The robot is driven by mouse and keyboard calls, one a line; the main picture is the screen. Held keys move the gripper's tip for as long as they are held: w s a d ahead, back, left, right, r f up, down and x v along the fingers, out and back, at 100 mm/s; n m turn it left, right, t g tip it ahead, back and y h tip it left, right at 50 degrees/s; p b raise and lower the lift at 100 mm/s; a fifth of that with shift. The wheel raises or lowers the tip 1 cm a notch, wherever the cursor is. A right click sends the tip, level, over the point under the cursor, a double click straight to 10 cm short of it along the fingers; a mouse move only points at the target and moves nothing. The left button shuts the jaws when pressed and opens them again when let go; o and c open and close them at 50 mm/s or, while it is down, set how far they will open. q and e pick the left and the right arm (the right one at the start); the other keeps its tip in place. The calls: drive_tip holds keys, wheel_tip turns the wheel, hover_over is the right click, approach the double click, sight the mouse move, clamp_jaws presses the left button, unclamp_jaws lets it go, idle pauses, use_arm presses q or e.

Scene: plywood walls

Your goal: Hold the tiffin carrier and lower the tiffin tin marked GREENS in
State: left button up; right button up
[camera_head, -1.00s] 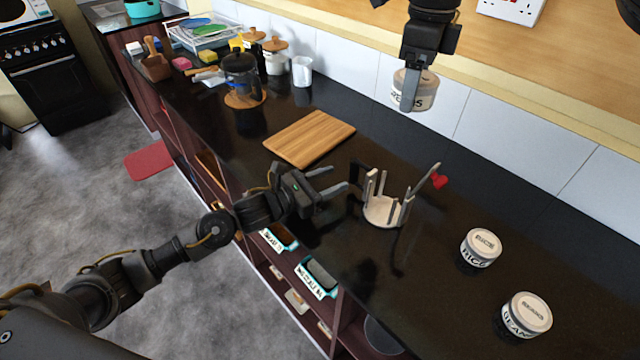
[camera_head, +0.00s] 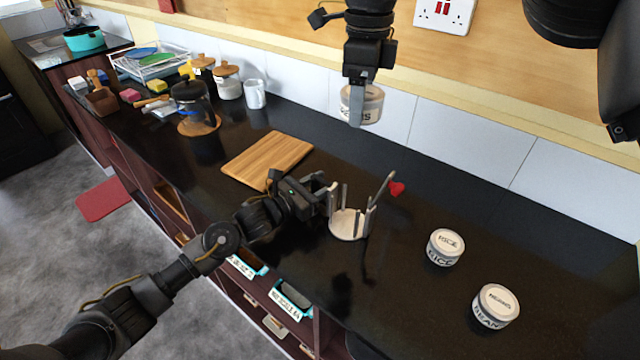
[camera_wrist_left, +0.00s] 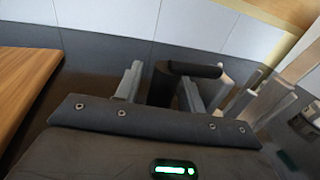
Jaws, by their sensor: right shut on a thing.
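The tiffin carrier (camera_head: 347,226) stands on the black counter, a pale round base with upright posts and a tilted arm with a red end (camera_head: 397,188). It looks empty. My left gripper (camera_head: 328,190) is at its left side. In the left wrist view the fingers (camera_wrist_left: 160,88) stand apart on either side of the carrier's dark handle (camera_wrist_left: 163,88), with a slight gap visible at the left finger. My right gripper (camera_head: 358,106) is shut on a white tin (camera_head: 372,103), held high beyond the carrier. A finger covers most of its label; only a final "S" reads clearly.
The RICE tin (camera_head: 446,249) and the BEANS tin (camera_head: 495,307) stand on the counter right of the carrier. A wooden board (camera_head: 267,160) lies to the left. A coffee pot (camera_head: 192,102) and jars stand farther back. The tiled wall borders the counter.

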use_arm(q)
clamp_jaws()
drive_tip(key=shift+a, duration=0.1)
use_arm(e)
wheel_tip(320, 180, down, 17)
drive_tip(key=m, duration=0.4)
